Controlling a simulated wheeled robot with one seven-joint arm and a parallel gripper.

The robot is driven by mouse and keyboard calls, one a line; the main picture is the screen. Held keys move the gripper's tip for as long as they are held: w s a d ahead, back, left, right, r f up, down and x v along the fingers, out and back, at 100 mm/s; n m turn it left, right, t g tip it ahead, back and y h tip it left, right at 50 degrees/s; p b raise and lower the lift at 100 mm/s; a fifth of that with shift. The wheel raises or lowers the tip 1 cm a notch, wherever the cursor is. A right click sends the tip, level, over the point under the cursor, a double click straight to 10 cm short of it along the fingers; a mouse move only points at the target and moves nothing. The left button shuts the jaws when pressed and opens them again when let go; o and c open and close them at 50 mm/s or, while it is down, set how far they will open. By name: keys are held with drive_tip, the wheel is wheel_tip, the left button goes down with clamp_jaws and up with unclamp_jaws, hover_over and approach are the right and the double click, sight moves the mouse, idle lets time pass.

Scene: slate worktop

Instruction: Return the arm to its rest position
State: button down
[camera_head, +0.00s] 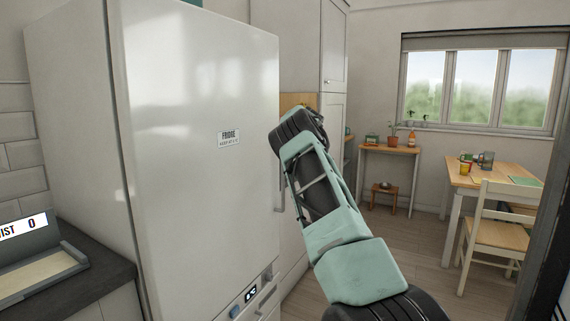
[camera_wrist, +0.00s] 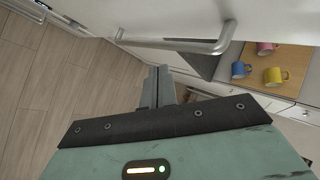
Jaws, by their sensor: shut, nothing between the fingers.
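My arm (camera_head: 330,225), pale green and black, reaches up and forward in front of the right side of the white fridge (camera_head: 190,150). In the head view my gripper's fingers are hidden behind the arm. In the wrist view my gripper (camera_wrist: 158,85) is shut and empty, its two grey fingers together. A metal bar handle (camera_wrist: 185,44) runs across above the fingertips in that view, apart from them. The fridge handle (camera_head: 279,185) also shows beside my arm in the head view. The fridge door looks closed.
Blue (camera_wrist: 241,69), pink (camera_wrist: 265,48) and yellow (camera_wrist: 275,76) mugs stand on a wooden surface (camera_wrist: 290,56) beyond the handle. A dining table (camera_head: 500,175) and chair (camera_head: 497,235) stand at the right. A grey tray (camera_head: 75,255) sits on the dark worktop at left. Floor (camera_head: 415,250) between is clear.

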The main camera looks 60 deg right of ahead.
drive_tip(key=shift+s+d+r, duration=0.1)
drive_tip(key=shift+s+r, duration=0.55)
drive_tip(key=shift+s, duration=0.1)
